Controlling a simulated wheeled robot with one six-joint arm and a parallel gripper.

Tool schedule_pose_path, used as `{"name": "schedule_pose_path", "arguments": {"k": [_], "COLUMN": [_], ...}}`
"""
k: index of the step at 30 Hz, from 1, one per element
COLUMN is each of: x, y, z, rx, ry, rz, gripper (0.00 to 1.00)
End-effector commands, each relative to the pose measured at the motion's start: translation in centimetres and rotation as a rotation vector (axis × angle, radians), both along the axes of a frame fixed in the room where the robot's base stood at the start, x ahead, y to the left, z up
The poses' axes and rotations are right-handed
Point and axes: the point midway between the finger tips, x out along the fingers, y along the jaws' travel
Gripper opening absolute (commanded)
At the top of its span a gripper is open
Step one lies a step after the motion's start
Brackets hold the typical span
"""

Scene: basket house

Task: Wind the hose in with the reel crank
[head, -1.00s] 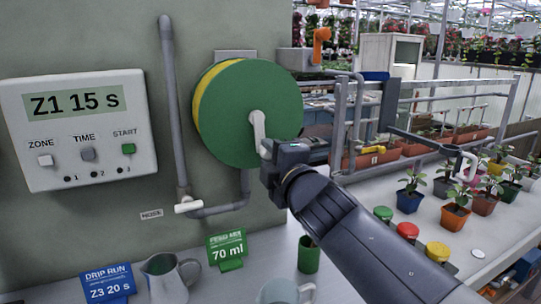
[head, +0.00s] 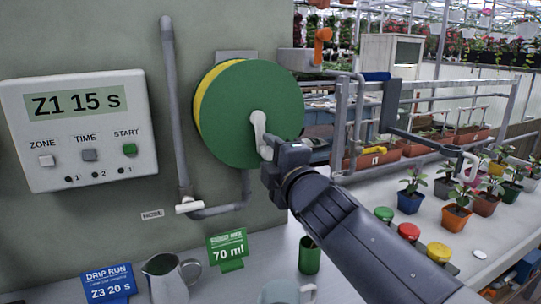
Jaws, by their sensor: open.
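The hose reel is a green disc (head: 228,110) with a yellow edge on its left, mounted on the wall in the head view. Its white crank (head: 259,128) hangs down from the hub toward the lower right. My gripper (head: 268,153) is at the lower end of the crank, in front of the reel's lower right part. The gripper is open, and its body hides the crank's handle end. I cannot tell whether the fingers touch the handle.
A control panel (head: 80,130) reading "Z1 15 s" is on the left wall. A metal jug (head: 174,280), a pale mug (head: 285,292), a green cup (head: 309,257) and two sign cards stand below. Coloured buttons (head: 408,231) and potted plants (head: 456,216) are on the right bench.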

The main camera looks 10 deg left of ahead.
Motion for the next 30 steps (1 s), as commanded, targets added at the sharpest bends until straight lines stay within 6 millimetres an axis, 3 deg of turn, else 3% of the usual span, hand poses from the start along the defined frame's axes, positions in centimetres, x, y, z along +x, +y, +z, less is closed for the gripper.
{"name": "schedule_pose_path", "arguments": {"k": [5, 18, 30], "x": [-1.3, -7.5, -9.2], "y": [-0.8, -4.5, -5.5], "z": [0.1, -0.2, -0.7], "rx": [0.001, 0.001, 0.0], "ry": [-0.002, -0.003, 0.0], "rz": [-0.001, -0.001, 0.0], "gripper": [0.46, 0.46, 0.46]}}
